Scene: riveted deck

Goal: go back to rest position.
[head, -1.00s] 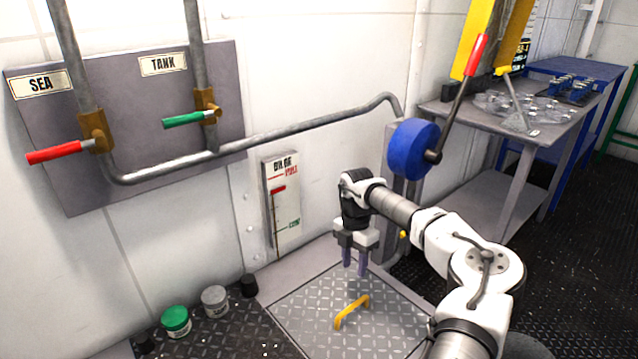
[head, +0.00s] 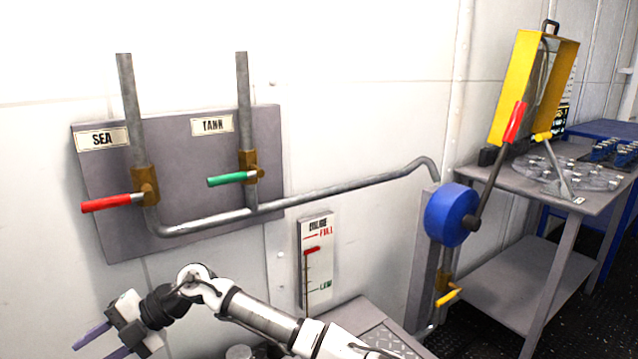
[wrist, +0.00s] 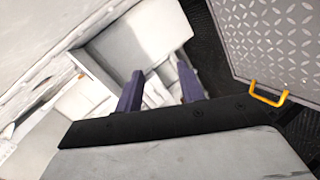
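My gripper (head: 107,343) is at the lower left of the head view, in front of the white wall and below the red-handled valve. Its two purple fingers are apart with nothing between them. In the wrist view my gripper (wrist: 160,88) also shows both fingers spread and empty, with pale surfaces beyond them. My arm stretches from the bottom middle of the head view to the left, folded low.
Red (head: 112,202) and green (head: 232,179) valve handles sit on the wall panel (head: 190,150). A bilge gauge (head: 316,262), a blue pump (head: 452,214) with a red-gripped lever and a grey table (head: 545,195) stand rightward. The wrist view shows a floor hatch (wrist: 270,40) with a yellow handle (wrist: 268,95).

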